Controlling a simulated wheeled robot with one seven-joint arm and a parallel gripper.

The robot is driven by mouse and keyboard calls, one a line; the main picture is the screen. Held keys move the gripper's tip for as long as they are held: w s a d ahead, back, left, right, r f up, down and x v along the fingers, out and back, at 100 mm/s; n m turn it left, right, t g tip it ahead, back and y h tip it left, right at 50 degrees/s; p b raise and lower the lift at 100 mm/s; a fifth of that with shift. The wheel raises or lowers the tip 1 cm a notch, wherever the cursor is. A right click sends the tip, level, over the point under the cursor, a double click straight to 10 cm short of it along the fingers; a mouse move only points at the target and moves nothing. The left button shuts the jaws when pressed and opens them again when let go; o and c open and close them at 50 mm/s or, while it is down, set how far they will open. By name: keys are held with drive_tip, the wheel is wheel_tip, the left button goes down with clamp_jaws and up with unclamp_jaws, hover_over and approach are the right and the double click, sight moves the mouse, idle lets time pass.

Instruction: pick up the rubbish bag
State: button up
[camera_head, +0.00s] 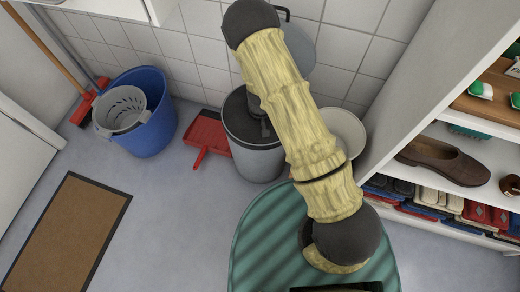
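No rubbish bag can be made out in the head view. A grey bin (250,150) with a dark rim stands against the tiled wall, partly hidden behind my arm. I cannot tell what is inside it. My arm, with pale yellow links and dark joints, runs from the bottom centre up to the top of the picture. My gripper cannot be made out, so its state does not show.
A blue bucket (150,130) with a grey basket (121,109) stands left. A red dustpan (207,137) lies beside the bin. A white round container (348,128) is behind my arm. White shelves (430,134) hold shoes at right. A brown mat (70,235) lies on open floor.

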clamp_jaws()
idle(1.4)
